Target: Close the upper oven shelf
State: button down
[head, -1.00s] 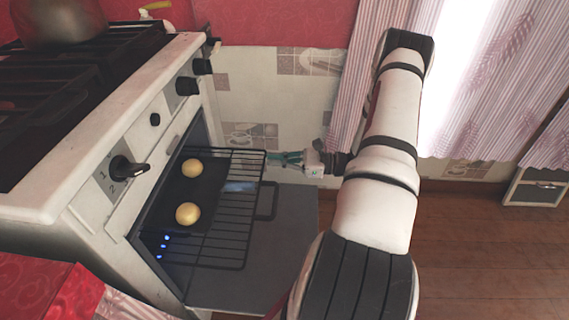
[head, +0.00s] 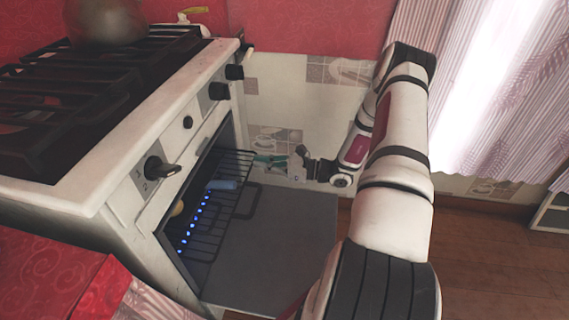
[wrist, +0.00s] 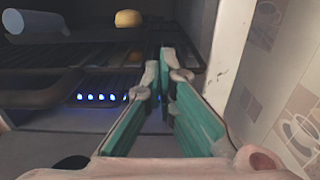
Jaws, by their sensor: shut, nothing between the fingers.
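The oven's upper shelf is a dark wire rack (head: 207,232) that sticks partly out of the open oven, above the lowered door (head: 280,245). In the wrist view the rack's bars (wrist: 95,55) run across the left and middle. A pale blue cylinder (head: 222,185) lies on the rack, and a yellow round thing (head: 177,208) is mostly hidden inside the oven. My gripper (head: 256,159), with teal fingers, is shut and empty at the rack's far outer corner. Its tips (wrist: 165,60) are close to the rack; I cannot tell whether they touch.
The white stove front (head: 150,200) has several black knobs. Black grates and a pot (head: 105,22) are on top. A tiled wall (head: 290,105) stands close behind my gripper. A red cloth (head: 50,280) is at the lower left. Wooden floor (head: 480,250) is open at right.

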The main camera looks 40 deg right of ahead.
aim_at(221, 158)
jog(key=p+x, duration=0.1)
jog(key=x, duration=1.2)
jog(key=shift+w, duration=0.1)
jog(key=shift+w+a, duration=0.35)
jog(key=shift+w+r, duration=0.1)
jog(key=shift+d, duration=0.15)
jog(key=p+v, duration=0.3)
jog(key=v, duration=1.1)
jog(key=shift+s, duration=0.2)
